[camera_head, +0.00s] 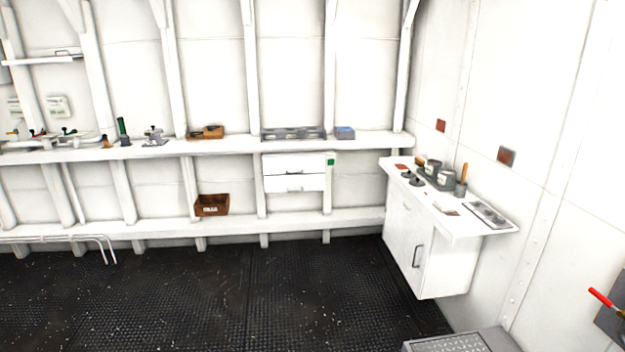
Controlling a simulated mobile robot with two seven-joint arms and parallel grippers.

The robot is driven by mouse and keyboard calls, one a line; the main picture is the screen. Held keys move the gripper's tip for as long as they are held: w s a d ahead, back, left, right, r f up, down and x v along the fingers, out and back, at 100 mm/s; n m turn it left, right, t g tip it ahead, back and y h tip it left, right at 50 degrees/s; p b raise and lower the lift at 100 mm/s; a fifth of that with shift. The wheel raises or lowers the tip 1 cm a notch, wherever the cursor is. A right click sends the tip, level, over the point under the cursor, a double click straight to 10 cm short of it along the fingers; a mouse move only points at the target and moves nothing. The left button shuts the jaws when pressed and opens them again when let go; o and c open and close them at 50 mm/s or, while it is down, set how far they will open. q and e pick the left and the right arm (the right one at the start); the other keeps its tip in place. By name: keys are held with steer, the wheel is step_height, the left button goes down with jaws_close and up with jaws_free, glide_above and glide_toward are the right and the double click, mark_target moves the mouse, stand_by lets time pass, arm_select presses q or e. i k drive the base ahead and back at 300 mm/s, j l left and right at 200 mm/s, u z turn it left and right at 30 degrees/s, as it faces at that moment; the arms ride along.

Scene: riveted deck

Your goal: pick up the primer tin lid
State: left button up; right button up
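Two small tins with dark tops stand in a grey tray (428,181) on the white cabinet at the right: a rear tin (433,166) and a front tin (445,178). I cannot tell which is the primer tin, or whether a lid sits on either. Small dark objects (416,180) lie to the left of the tray, too small to identify. A flat reddish piece (401,166) lies at the cabinet's back left corner. Neither of my grippers is in view.
The white cabinet (408,240) stands against the right wall, with a brush pot (460,189) and a grey flat tray (487,215) on top. A long white shelf (230,146) runs along the back wall. A grey box (460,343) stands at the bottom right. The dark floor (250,300) is clear.

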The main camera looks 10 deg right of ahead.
mark_target(408, 174)
steer(key=i+z, duration=0.25)
steer(key=i, duration=0.2)
steer(key=i+j+z, duration=0.25)
steer(key=i, duration=0.2)
steer(key=i+j+z, duration=0.2)
steer(key=i, duration=0.25)
steer(key=i+j+z, duration=0.25)
steer(key=i+z, duration=0.15)
steer(key=i+j+z, duration=0.4)
